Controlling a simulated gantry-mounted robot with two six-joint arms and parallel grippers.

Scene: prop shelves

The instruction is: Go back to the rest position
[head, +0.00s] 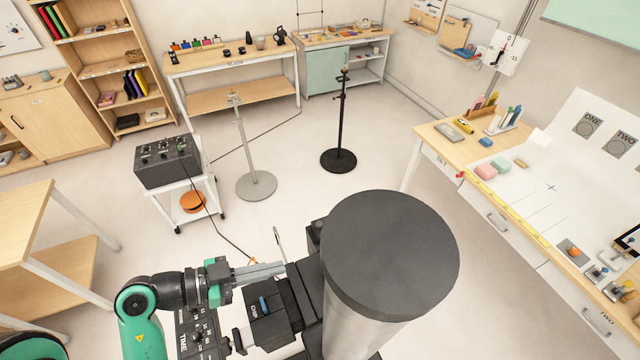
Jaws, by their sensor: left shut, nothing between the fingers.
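My left gripper (262,271) reaches in from the lower left on its green and black arm. Its thin grey fingers are together and point right, with nothing seen between them. They are just above a black box with a small blue part (265,306) in the picture; I cannot tell whether they touch it. A black panel with white markings (198,336) is below the wrist, partly hidden by the arm. My right gripper is not in view.
A white cart (205,186) carries a black control box (167,162) behind my arm. A grey stand (256,186) and a black stand (338,160) are on the floor. A wooden table (35,215) is at left and a long workbench (440,146) at right.

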